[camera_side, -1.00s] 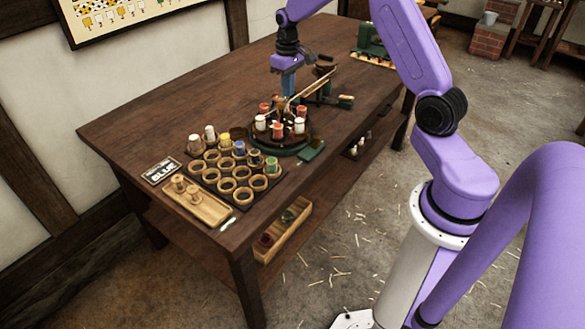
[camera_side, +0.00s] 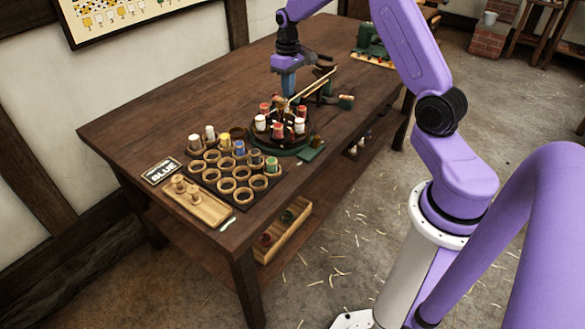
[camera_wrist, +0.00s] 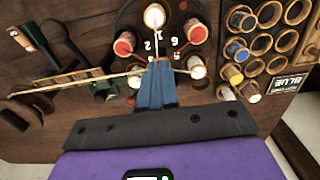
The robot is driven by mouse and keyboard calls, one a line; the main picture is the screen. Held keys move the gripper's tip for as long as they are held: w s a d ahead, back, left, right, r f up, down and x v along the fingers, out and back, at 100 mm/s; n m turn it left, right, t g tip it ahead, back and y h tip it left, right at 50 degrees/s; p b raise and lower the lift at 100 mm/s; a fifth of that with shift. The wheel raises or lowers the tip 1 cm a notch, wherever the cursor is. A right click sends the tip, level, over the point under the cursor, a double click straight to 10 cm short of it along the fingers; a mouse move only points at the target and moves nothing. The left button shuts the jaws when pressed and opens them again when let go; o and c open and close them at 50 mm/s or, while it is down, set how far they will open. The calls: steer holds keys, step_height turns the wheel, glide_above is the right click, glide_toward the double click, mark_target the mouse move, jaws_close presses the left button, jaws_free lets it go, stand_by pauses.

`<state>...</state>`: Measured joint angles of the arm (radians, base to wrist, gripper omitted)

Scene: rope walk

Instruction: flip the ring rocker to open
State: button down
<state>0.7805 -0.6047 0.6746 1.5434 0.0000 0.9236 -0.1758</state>
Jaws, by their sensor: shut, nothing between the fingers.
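A dark round ring stand (camera_side: 283,145) carries several red and white bobbins around its rim; it shows partly in the wrist view (camera_wrist: 128,18), with numbers on its face. A green tab (camera_side: 312,150) sticks out at its near right edge. I cannot tell for sure which is the ring rocker. My gripper (camera_side: 289,95), with blue fingers, is shut and empty over the far side of the ring (camera_wrist: 160,64).
A thin wooden rod (camera_side: 315,86) runs beside my fingers. A rack of ring holders (camera_side: 230,183) with several bobbins, a BLUE card (camera_side: 161,171) and a wooden peg board (camera_side: 205,208) occupy the near left. The table's far left (camera_side: 190,100) is clear.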

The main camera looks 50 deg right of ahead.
mark_target(288, 102)
steer(key=shift+f, duration=1.25)
stand_by(0.4)
steer(key=shift+r, duration=0.1)
step_height(288, 102, up, 8)
stand_by(1.0)
steer(key=shift+a, duration=0.1)
